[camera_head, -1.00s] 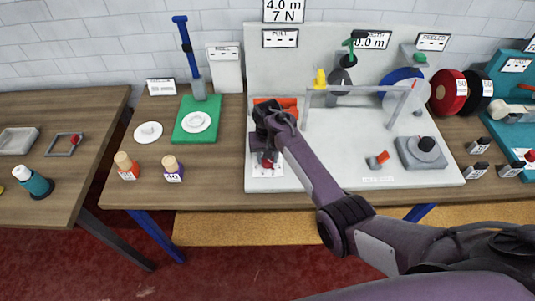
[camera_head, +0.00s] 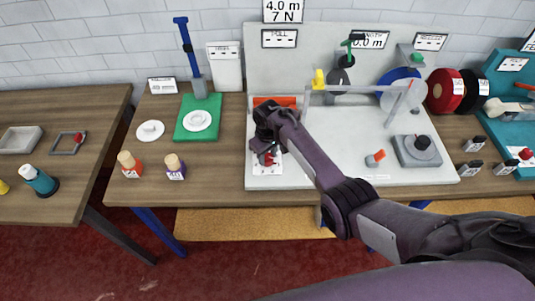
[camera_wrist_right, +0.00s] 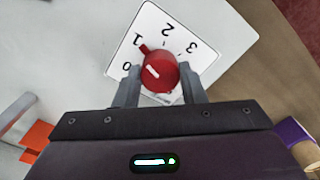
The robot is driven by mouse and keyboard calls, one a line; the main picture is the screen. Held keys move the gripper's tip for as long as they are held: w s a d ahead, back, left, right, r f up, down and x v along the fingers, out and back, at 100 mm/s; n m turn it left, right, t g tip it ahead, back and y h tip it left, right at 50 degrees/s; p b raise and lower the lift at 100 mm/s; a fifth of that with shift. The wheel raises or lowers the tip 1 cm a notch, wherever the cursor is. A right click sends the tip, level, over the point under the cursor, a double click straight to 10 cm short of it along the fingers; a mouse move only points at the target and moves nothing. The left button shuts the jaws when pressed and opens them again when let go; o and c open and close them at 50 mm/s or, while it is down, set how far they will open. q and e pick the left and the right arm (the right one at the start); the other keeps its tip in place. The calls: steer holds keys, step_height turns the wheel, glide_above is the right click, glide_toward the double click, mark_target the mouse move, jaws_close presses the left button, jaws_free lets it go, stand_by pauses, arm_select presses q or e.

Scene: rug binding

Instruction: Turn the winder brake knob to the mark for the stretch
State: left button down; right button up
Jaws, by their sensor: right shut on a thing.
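The winder brake knob (camera_wrist_right: 160,73) is red, with a pointer and a white line on its top. It stands on a white dial card (camera_wrist_right: 205,38) marked 0, 1, 2 and 3. In the right wrist view the pointer aims at the 1. My right gripper (camera_wrist_right: 160,88) has one finger on each side of the knob and is shut on it. In the head view my right gripper (camera_head: 266,158) is over the card at the left front of the white board, and the arm partly hides the knob. My left gripper is not in view.
A sign above reads 4.0 m, 7 N (camera_head: 284,11).

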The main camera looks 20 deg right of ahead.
mark_target(268, 157)
stand_by(0.4)
steer(key=o, duration=1)
step_height(268, 157, up, 8)
steer(key=shift+f+b, duration=0.1)
steer(key=shift+b, duration=0.3)
